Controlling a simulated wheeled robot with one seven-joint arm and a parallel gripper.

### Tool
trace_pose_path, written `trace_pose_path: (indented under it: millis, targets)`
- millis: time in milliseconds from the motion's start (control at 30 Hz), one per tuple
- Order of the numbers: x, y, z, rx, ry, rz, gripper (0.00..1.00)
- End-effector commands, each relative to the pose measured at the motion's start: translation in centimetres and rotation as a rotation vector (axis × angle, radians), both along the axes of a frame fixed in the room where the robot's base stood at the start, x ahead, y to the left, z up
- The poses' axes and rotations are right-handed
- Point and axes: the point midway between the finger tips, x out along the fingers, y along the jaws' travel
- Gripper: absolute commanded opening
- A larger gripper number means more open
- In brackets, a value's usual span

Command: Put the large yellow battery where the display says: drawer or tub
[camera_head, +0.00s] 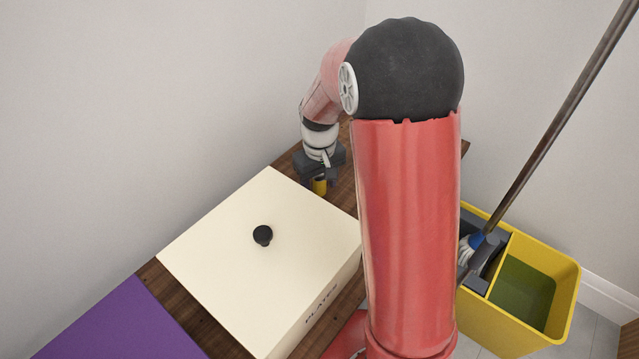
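My gripper (320,180) points down over the wooden table behind the cream box. A small yellow object (320,187), which looks like the yellow battery, shows between its dark fingers. The fingers are on both sides of it, but at this size I cannot tell whether they grip it or whether it is off the table. No display with readable words, and no open drawer or marked tub, is in view. My red arm hides part of the table on the right.
A cream box (213,240) with a black knob (262,235) and the word "PLATES" fills much of the wooden table (180,311). A purple surface (115,325) lies front left. A yellow mop bucket (500,335) with a mop (560,115) stands right. Walls close off the back.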

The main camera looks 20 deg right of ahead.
Motion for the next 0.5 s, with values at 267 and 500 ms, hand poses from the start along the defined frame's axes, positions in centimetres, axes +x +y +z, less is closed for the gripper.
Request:
trace_pose_path:
  millis: [267,500]
  targets:
    - [0.01,0.00,0.04,0.000,0.000,0.000,0.20]
    - [0.02,-0.01,0.07,0.000,-0.001,0.000,0.00]
